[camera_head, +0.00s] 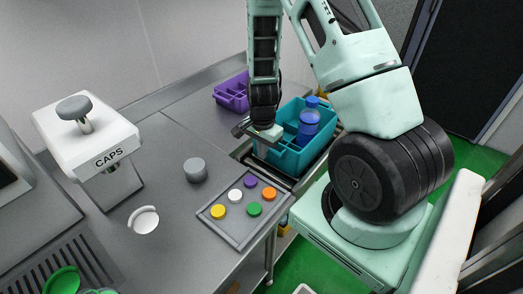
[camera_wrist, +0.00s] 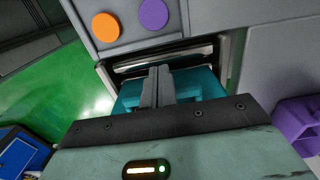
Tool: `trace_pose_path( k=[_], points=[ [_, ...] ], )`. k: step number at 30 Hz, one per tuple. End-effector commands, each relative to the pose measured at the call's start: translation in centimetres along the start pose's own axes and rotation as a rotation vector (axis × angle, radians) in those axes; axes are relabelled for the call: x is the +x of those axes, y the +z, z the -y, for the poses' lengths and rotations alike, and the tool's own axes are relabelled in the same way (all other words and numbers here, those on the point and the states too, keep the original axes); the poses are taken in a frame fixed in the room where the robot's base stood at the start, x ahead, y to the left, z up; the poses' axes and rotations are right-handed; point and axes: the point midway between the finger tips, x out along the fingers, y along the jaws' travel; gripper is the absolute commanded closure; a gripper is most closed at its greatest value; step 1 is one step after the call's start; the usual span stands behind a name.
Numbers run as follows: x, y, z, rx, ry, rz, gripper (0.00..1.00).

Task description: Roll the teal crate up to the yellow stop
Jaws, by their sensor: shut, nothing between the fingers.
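The teal crate (camera_head: 285,160) sits in the roller track in the middle of the head view, with a blue bottle (camera_head: 308,125) in it. In the wrist view parts of the teal crate (camera_wrist: 207,84) show behind my fingers. My gripper (camera_head: 263,150) is shut and empty, pointing down at the near left end of the crate. I cannot tell whether the fingers touch its wall. A small yellow patch (camera_head: 323,95) shows past the crate's far end, mostly hidden by the bottle and my arm; it may be the yellow stop.
A tray (camera_head: 225,238) of coloured caps lies at the track's near end. A grey cylinder (camera_head: 195,169) and the CAPS dispenser (camera_head: 90,135) stand to the left. A purple crate (camera_head: 232,93) stands beyond the track's left side. Bare rollers (camera_wrist: 165,58) show in the wrist view.

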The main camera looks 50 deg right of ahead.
Motion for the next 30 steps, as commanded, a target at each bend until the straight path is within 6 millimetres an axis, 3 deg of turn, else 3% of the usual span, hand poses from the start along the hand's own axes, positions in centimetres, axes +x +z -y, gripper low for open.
trace_pose_path(
  k=[5,24,30],
  points=[
    [0.1,-2.0,0.1,0.006,-0.002,-0.001,1.00],
    [0.2,-20.3,0.0,0.004,-0.001,-0.003,1.00],
    [0.1,-22.3,0.0,0.000,0.001,0.000,1.00]
  ],
)
